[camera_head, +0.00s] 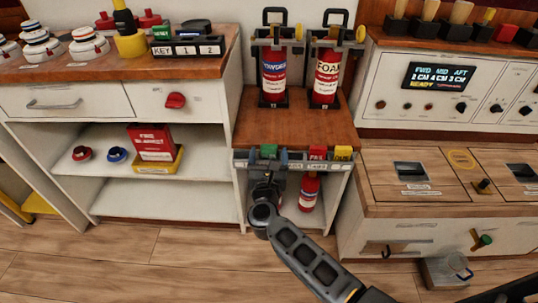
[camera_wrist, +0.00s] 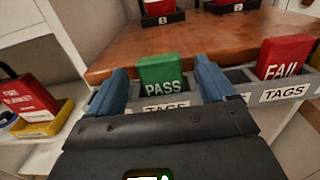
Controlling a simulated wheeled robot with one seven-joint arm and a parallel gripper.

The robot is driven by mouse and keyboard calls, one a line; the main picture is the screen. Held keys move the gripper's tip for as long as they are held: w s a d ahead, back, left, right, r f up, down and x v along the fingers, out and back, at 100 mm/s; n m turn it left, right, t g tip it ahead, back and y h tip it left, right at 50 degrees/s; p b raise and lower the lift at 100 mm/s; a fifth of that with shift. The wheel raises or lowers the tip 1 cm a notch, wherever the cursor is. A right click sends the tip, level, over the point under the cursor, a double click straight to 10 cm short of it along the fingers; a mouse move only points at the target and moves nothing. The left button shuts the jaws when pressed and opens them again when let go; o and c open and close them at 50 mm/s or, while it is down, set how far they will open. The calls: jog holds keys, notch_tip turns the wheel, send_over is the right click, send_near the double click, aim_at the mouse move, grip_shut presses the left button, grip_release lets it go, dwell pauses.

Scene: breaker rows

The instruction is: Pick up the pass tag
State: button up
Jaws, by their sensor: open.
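The pass tag is a green block with white "PASS" lettering. It stands upright in the grey tag rack (camera_head: 295,165) on the front edge of the wooden counter, and in the head view the tag (camera_head: 269,151) shows just above my gripper (camera_head: 266,178). In the wrist view the pass tag (camera_wrist: 162,76) stands between the two blue fingers of my gripper (camera_wrist: 164,72), with a finger to each side. The jaws are open, and a gap shows beside the tag. The tag's lower part is hidden in the rack slot.
A red FAIL tag (camera_head: 317,152) and a yellow tag (camera_head: 343,153) stand to the right in the rack. Two extinguishers (camera_head: 273,75) (camera_head: 326,76) stand behind on the counter. A small red extinguisher (camera_head: 309,191) is below the rack. The left shelf holds a red box (camera_head: 152,142).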

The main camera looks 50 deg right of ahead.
jog(key=shift+w+d, duration=0.4)
jog(key=shift+d, duration=0.05)
jog(key=shift+c, duration=0.2)
jog(key=c, duration=1.1)
